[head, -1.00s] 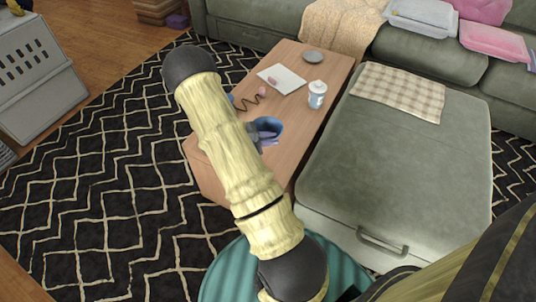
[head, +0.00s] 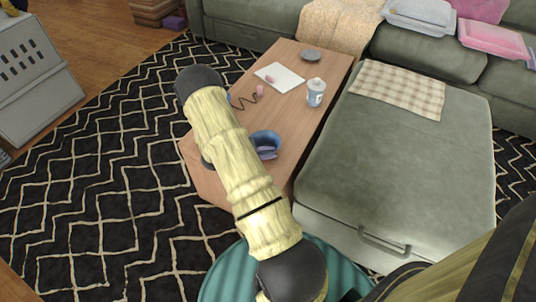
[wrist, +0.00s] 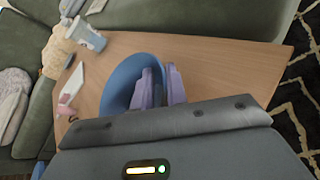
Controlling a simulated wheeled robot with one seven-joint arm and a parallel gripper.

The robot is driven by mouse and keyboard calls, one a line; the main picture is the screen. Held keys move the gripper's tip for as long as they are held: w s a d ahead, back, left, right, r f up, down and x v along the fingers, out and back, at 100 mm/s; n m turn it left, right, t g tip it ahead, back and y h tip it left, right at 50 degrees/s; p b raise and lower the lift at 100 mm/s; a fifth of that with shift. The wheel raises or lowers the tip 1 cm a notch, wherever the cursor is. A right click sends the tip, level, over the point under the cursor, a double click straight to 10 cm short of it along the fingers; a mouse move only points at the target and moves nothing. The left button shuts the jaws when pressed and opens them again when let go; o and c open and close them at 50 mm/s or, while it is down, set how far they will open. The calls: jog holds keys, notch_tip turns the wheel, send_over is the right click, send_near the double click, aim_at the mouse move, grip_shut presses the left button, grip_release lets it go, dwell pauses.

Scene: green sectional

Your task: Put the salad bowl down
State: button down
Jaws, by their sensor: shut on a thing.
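The blue salad bowl (head: 266,136) is over the near part of the wooden coffee table, just right of my arm in the head view. In the wrist view the bowl (wrist: 122,82) is large and tilted in the picture, with the tabletop (wrist: 220,65) behind it. My gripper (wrist: 162,86) is shut on the bowl's wall, with its purple fingers at the rim. In the head view my forearm hides most of the gripper. I cannot tell whether the bowl's base touches the table.
A green ottoman section (head: 400,170) stands close on the right. Patterned rug (head: 90,180) lies on the left.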

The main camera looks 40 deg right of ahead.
jog(key=c, duration=1.4)
grip_release()
jog(key=shift+a, duration=0.1)
jog(key=p+v, duration=0.3)
jog(key=v, duration=0.9)
jog(key=s+a+r+m+t+y, duration=0.2)
jog(key=s+a+r+m+y, duration=0.1)
jog(key=a+r+y, duration=0.1)
jog(key=s+a+r+m+t+y, duration=0.2)
jog(key=a+r, duration=0.4)
jog(key=r, duration=0.3)
jog(key=s+a+r+m+t+y, duration=0.1)
jog(key=s+a+r+m+y, duration=0.4)
jog(key=s+r+y, duration=0.1)
jog(key=shift+s+a+r+t+y, duration=0.15)
jog(key=shift+s+a+t+y, duration=0.15)
jog(key=shift+t+y, duration=0.15)
